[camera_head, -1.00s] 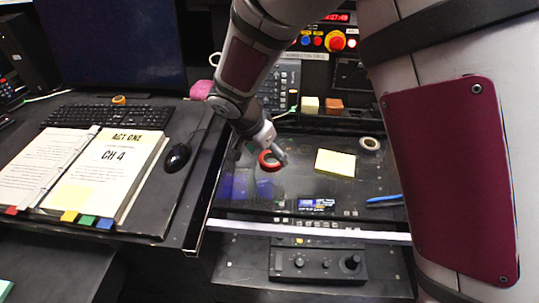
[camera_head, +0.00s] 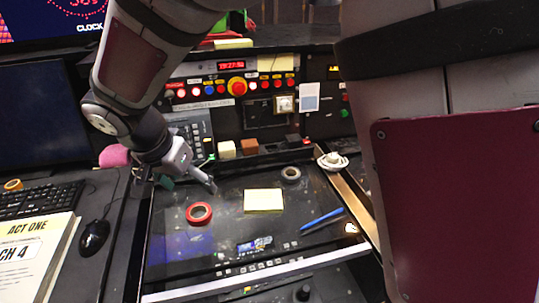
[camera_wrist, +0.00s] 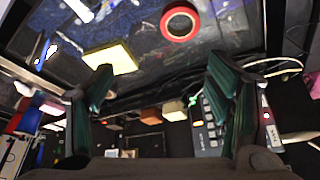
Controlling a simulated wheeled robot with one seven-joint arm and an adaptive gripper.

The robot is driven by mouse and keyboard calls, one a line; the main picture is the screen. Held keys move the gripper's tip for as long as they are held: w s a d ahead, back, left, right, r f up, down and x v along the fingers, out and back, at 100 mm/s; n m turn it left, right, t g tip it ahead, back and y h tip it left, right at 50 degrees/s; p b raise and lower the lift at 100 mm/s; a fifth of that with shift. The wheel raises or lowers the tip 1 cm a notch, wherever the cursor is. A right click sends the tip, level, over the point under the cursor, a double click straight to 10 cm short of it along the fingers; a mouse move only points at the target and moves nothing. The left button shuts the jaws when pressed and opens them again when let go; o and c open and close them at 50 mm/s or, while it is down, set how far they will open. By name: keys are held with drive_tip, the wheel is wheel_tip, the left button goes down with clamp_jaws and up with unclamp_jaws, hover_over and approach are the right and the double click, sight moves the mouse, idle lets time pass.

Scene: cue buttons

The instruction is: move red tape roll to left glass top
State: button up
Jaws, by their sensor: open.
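The red tape roll (camera_head: 199,222) lies flat on the dark glass top (camera_head: 178,240), left of the yellow note pad. In the wrist view the roll (camera_wrist: 166,24) shows near the top, beyond the fingertips. My gripper (camera_head: 207,183) is behind and above the roll in the head view, apart from it. In the wrist view its two green-sided fingers (camera_wrist: 160,82) are spread with nothing between them. The glass shows blurred reflections. I cannot tell from these views where one glass part ends and another begins.
A yellow note pad (camera_head: 263,205), a grey tape roll (camera_head: 291,180) and a blue pen (camera_head: 322,219) lie on the glass. Cream (camera_head: 226,149) and brown (camera_head: 249,146) blocks stand behind it.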

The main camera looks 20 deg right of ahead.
drive_tip(key=s+d+r+n+y, duration=0.1)
drive_tip(key=s+d+r, duration=0.35)
drive_tip(key=d, duration=0.35)
drive_tip(key=s+d+r+n, duration=0.2)
drive_tip(key=s+d+r, duration=0.2)
drive_tip(key=s+d, duration=0.3)
drive_tip(key=s+d+n+y, duration=0.1)
drive_tip(key=s+d+n, duration=0.1)
drive_tip(key=s, duration=0.4)
drive_tip(key=s+d+n, duration=0.1)
drive_tip(key=s+d, duration=0.4)
drive_tip(key=s, duration=0.1)
drive_tip(key=shift+r+n+y, duration=0.15)
drive_tip(key=shift+n+y, duration=0.25)
drive_tip(key=shift+r, duration=0.1)
drive_tip(key=shift+r+t+p, duration=0.3)
drive_tip(key=shift+r+p, duration=0.2)
drive_tip(key=shift+r, duration=0.1)
